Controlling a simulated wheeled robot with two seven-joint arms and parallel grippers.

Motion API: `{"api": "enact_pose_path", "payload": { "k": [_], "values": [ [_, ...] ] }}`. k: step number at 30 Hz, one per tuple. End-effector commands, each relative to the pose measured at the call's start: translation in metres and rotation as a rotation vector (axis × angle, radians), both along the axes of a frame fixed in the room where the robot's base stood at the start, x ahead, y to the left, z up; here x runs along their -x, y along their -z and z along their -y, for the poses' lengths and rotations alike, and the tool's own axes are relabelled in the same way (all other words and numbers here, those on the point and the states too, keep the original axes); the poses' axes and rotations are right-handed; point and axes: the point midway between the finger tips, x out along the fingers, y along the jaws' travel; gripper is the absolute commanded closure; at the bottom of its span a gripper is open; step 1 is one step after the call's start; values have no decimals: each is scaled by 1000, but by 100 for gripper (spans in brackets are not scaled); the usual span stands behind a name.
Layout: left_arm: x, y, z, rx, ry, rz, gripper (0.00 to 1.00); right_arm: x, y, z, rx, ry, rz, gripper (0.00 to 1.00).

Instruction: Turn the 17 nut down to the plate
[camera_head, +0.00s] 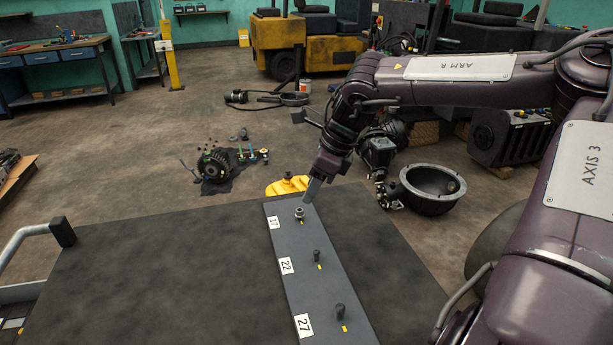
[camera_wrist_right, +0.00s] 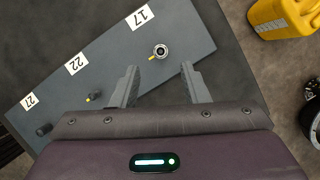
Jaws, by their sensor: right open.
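The 17 nut (camera_head: 299,213) sits on its stud at the far end of the grey plate (camera_head: 305,272), beside the 17 label (camera_head: 273,222). In the right wrist view the nut (camera_wrist_right: 161,51) is a ring around the stud, just beyond the fingers. How high it sits above the plate I cannot tell. My right gripper (camera_head: 311,196) is at the plate's far end, close to the nut. In the right wrist view its fingers (camera_wrist_right: 160,84) are spread with nothing between them. My left gripper is not in view.
The 22 stud (camera_head: 317,256) and 27 stud (camera_head: 340,312) stand on the same plate, nearer me, without nuts that I can see. The dark table top (camera_head: 170,270) is clear to the left. A yellow object (camera_head: 287,185) lies beyond the table's far edge.

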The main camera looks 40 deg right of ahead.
Motion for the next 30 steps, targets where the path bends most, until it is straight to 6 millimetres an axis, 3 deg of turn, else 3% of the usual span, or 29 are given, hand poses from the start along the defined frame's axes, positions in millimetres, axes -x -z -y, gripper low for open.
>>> {"api": "enact_pose_path", "payload": {
  "k": [9, 23, 30],
  "values": [
    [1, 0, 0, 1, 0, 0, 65, -15, 45, -10, -2, 2, -4, 59],
    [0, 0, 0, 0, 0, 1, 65, -19, 55, -12, -2, 3, 1, 59],
    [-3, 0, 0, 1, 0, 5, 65, -19, 55, -12, -2, 3, 1, 90]
  ]
}}
